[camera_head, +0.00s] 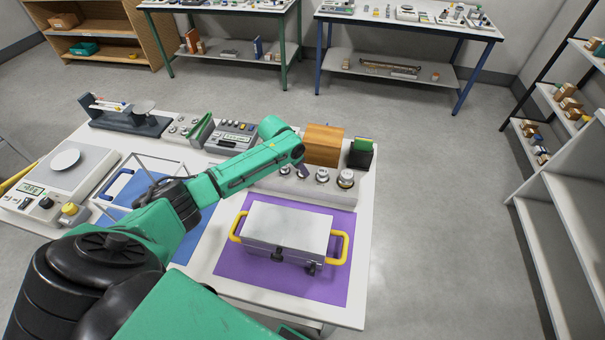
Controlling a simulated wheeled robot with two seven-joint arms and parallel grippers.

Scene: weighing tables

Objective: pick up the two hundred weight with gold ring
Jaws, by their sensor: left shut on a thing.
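My left gripper (303,172) reaches in at the end of my green arm, over the row of weights at the back right of the near table (348,300). It is shut on a weight that its fingers and the arm mostly hide. I cannot tell whether that weight has a gold ring or is lifted. To its right stand a silver weight (322,175) and a larger silver weight (346,178), both upright with dark tops. Their numbers and any ring colour are too small to read. My right gripper is not in view.
Behind the weights stand a brown wooden box (323,144) and a black holder with green (360,153). A metal case with yellow handles (288,228) sits on a purple mat (235,265) in front. A scale (60,180) is at the left.

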